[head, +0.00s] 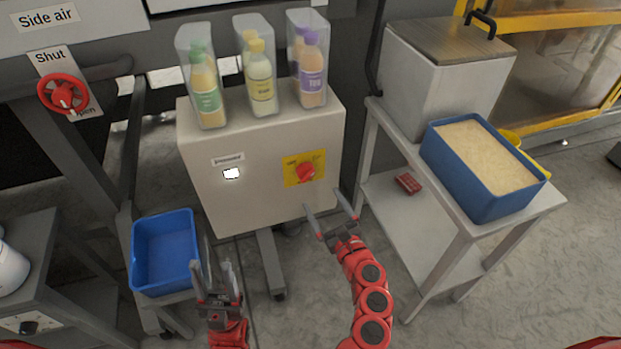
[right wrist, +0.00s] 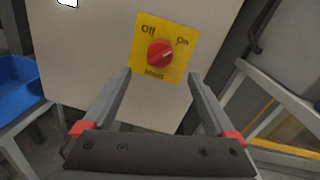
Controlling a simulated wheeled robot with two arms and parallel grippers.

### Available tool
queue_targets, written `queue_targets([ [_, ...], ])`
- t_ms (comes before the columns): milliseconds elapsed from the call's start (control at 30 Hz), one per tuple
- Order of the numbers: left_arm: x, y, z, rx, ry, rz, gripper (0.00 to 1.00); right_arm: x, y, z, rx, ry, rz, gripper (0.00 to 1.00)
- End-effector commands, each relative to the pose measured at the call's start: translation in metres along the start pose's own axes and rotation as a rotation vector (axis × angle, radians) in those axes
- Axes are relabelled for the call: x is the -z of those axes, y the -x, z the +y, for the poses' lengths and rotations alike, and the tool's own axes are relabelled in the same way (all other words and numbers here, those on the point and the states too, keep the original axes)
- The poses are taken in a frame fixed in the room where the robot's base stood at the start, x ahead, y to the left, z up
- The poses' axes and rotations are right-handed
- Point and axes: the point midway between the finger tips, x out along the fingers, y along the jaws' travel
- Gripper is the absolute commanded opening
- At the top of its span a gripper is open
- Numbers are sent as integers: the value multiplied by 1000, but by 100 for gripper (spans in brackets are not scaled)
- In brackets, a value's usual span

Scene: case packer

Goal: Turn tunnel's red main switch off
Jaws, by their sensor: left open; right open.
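The red main switch (head: 305,173) is a rotary knob on a yellow plate (head: 290,170) on the front of the beige cabinet (head: 265,200). In the right wrist view the knob (right wrist: 160,53) has its mark turned toward "On", at the upper right of the plate; "Off" is at the upper left. My right gripper (head: 331,218) is open and empty, below and in front of the knob. In the right wrist view the knob shows between its fingers, apart from them. My left gripper (head: 215,275) is open and empty, lower left of the cabinet beside the blue bin.
Bottles in clear holders (head: 258,75) stand on the cabinet. A blue bin (head: 165,250) is at left. A red valve wheel (head: 63,95) is at upper left. A cart (head: 450,215) with a blue tray (head: 475,205) stands close on the right. The space before the switch is clear.

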Motion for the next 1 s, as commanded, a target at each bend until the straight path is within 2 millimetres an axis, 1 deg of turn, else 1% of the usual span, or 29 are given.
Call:
queue_targets([
  [33,0,0,0,0,0,0,50,-1,-13,0,-3,2,-2,91],
  [200,0,2,0,0,0,0,50,0,-49,1,-5,2,-1,91],
  [400,-1,4,0,0,0,0,50,0,-78,0,-1,1,-1,91],
  [600,-1,4,0,0,0,0,50,1,-88,0,0,2,3,91],
  [867,-1,4,0,0,0,0,50,1,-90,0,1,1,3,91],
  [900,-1,4,0,0,0,0,50,1,-90,0,1,1,3,88],
  [967,-1,4,0,0,0,0,50,1,-90,0,1,1,3,77],
  [1000,-1,4,0,0,0,0,50,1,-89,0,1,1,3,70],
])
